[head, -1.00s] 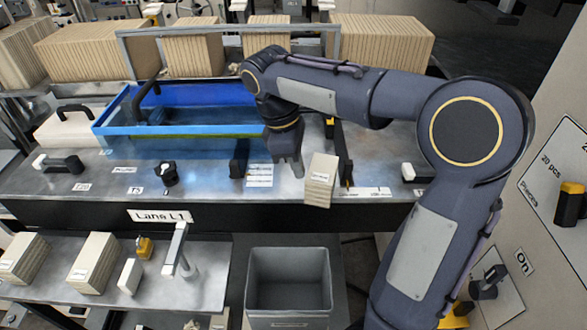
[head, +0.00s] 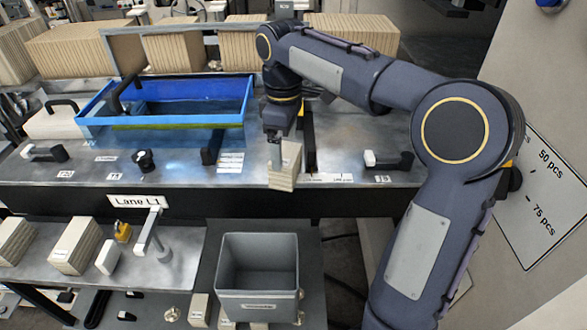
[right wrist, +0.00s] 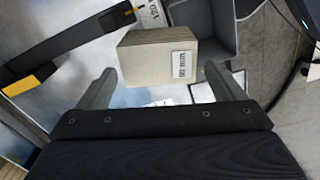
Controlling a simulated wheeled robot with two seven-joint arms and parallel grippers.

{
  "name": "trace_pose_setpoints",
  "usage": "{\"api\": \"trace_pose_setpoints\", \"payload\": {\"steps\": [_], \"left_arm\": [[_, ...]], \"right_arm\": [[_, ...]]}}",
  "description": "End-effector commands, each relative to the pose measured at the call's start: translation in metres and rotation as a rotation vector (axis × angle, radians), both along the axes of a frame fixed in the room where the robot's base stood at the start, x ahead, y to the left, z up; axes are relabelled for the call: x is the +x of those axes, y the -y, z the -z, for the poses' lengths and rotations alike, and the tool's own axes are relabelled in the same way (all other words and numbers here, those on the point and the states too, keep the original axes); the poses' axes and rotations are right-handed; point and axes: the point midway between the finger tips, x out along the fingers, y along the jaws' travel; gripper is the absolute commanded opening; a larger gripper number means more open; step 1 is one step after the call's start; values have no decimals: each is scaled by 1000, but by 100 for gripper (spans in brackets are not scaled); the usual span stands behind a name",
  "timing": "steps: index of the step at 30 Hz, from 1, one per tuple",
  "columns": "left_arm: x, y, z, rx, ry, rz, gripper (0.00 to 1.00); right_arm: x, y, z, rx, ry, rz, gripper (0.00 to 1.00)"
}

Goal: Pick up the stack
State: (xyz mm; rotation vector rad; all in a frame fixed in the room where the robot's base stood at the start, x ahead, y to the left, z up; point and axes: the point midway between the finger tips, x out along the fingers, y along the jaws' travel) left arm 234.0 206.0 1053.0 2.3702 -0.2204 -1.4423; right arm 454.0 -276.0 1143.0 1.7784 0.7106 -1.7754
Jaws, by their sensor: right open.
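The stack (head: 285,166) is a small tan block of kraft pieces with a white label. It stands on the metal bench near its front edge, right of the blue tray. My right gripper (head: 275,160) points down at the stack and partly covers it in the head view. In the right wrist view the stack (right wrist: 158,58) shows beyond and between the two open fingers of the gripper (right wrist: 159,70), with its label facing right. I see no finger closed on it. My left gripper is not in view.
A blue tray (head: 82,119) sits left on the bench. Black handles (head: 212,147) stand beside the work spot. A grey bin (head: 258,293) is below the front edge. More kraft stacks (head: 76,248) stand on the lower left shelf, and large ones line the back.

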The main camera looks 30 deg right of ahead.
Motion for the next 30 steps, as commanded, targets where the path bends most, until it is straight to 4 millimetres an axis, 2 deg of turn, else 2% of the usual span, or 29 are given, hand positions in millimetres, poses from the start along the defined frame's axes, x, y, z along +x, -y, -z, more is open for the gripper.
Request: {"api": "trace_pose_setpoints", "payload": {"steps": [3, 12, 21, 30], "left_arm": [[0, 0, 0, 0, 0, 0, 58], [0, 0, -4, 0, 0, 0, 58], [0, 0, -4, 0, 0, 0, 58], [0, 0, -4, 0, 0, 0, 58]], "right_arm": [[-1, 1, 14, -1, -4, 1, 100], [0, 2, 55, -2, -4, 1, 100], [0, 2, 60, -1, -1, 1, 100], [0, 2, 60, -1, -1, 0, 61]]}}
